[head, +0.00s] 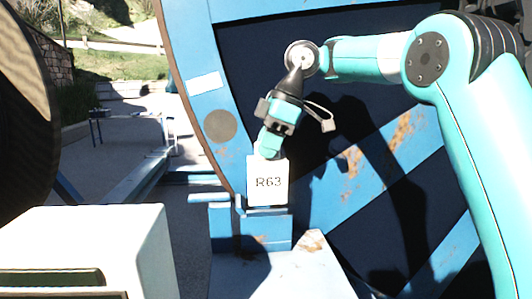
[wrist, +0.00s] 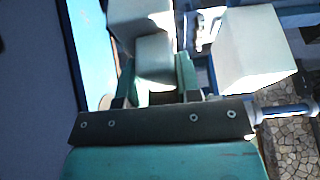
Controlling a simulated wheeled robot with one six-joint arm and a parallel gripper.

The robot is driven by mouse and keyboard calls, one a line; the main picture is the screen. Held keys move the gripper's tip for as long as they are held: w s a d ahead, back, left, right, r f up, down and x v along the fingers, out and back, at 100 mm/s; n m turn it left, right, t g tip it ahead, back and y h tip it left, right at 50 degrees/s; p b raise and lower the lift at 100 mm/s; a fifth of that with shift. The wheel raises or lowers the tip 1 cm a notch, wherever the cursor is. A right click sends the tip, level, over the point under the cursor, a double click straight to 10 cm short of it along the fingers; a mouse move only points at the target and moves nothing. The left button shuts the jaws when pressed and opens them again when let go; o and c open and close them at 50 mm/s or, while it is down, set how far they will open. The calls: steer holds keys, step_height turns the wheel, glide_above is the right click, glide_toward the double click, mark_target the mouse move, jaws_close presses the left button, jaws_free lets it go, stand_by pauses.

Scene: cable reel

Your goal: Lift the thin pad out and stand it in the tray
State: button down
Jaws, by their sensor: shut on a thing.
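The thin pad appears to be the white plate marked R63 (head: 268,185), upright in the head view. Its lower end is at a blue bracket (head: 250,229) beside the blue reel; I cannot tell whether it is still seated there. My gripper (head: 267,150) reaches down from above to the pad's top edge. In the wrist view my gripper (wrist: 153,85) is shut on a pale block-like piece (wrist: 155,58), seen between its two teal fingers. The pad's thickness is hard to judge from these views. I cannot make out the tray for certain.
The large blue reel (head: 190,85), with rust patches and a dark web, stands close behind my arm. A white box-like body (head: 100,235) with a dark recess fills the lower left. A white block (wrist: 250,50) stands right of the fingers in the wrist view.

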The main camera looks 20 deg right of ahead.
steer(key=s+a+b, duration=0.2)
steer(key=s+b, duration=0.3)
steer(key=s, duration=0.8)
steer(key=shift+a, duration=0.3)
steer(key=shift+s+r, duration=0.1)
steer(key=shift+r, duration=0.05)
steer(key=shift+r+p, duration=0.45)
